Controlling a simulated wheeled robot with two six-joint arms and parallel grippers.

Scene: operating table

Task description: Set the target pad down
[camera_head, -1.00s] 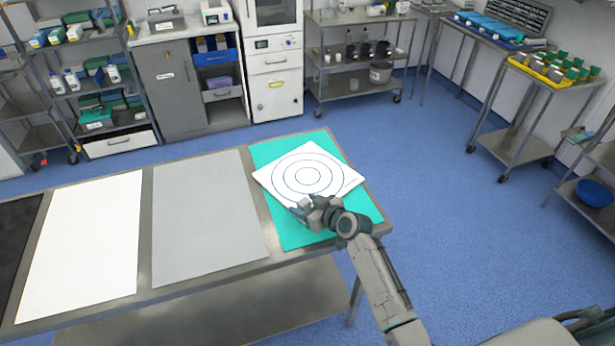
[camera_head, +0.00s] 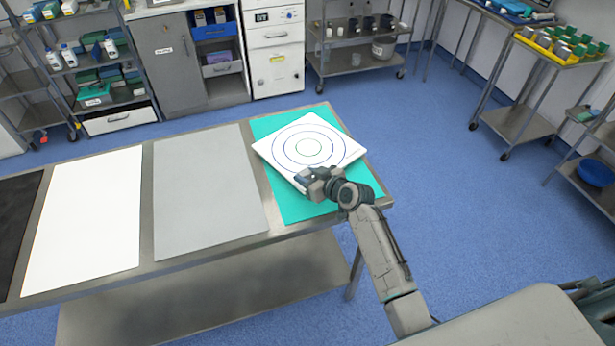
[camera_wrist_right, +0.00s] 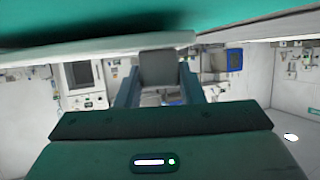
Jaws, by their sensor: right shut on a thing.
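The target pad (camera_head: 308,148) is a white square board with dark blue rings around a small green ring. It lies over the teal mat (camera_head: 290,205) at the right end of the table, turned at an angle to it, its right corner reaching the mat's right edge. My right gripper (camera_head: 312,182) is shut on the pad's near edge. I cannot tell whether the pad touches the mat or hangs just above it. In the right wrist view the fingers (camera_wrist_right: 158,80) are partly hidden by the gripper body, below a pale edge. My left gripper is not in view.
The metal table (camera_head: 262,250) also carries a grey mat (camera_head: 205,190), a white mat (camera_head: 85,220) and a black mat (camera_head: 15,225) to the left. Blue floor (camera_head: 450,210) is open to the right. Shelves and trolleys stand along the walls.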

